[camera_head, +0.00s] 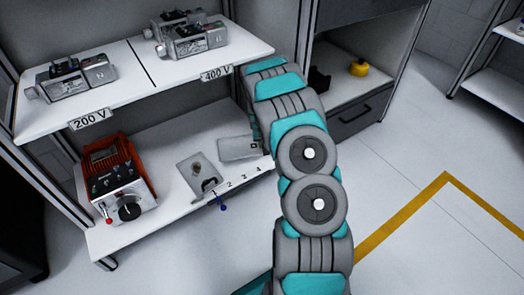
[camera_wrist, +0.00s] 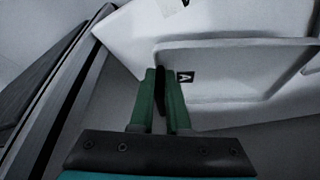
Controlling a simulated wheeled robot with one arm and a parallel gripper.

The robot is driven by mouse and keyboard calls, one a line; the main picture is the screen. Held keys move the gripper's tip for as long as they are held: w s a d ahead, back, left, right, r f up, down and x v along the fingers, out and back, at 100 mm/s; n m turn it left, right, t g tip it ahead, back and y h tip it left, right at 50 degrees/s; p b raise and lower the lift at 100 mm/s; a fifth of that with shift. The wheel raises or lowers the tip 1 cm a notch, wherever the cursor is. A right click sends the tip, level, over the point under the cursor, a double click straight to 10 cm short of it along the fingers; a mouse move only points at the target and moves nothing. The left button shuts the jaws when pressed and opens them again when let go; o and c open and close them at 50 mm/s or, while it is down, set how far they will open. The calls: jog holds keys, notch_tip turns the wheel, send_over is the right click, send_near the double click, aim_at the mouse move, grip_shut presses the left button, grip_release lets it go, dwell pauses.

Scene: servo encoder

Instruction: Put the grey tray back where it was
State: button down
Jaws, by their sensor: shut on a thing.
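The grey tray (camera_head: 237,149) lies at the right end of the lower shelf (camera_head: 150,228) in the head view, its right side close to my arm. In the wrist view the light grey tray (camera_wrist: 225,75) shows a raised rim and a small "A" label. My gripper (camera_wrist: 162,75) has two green fingers closed on the near rim of the tray. The head view hides the gripper behind my arm.
An orange power unit (camera_head: 119,182) stands further left. The upper shelf (camera_head: 150,88) carries several servo devices above. A shelf post is close to my arm.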

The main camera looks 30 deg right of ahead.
jog(key=shift+f, duration=1.9)
jog(key=shift+f, duration=0.15)
jog(key=c, duration=0.9)
grip_release()
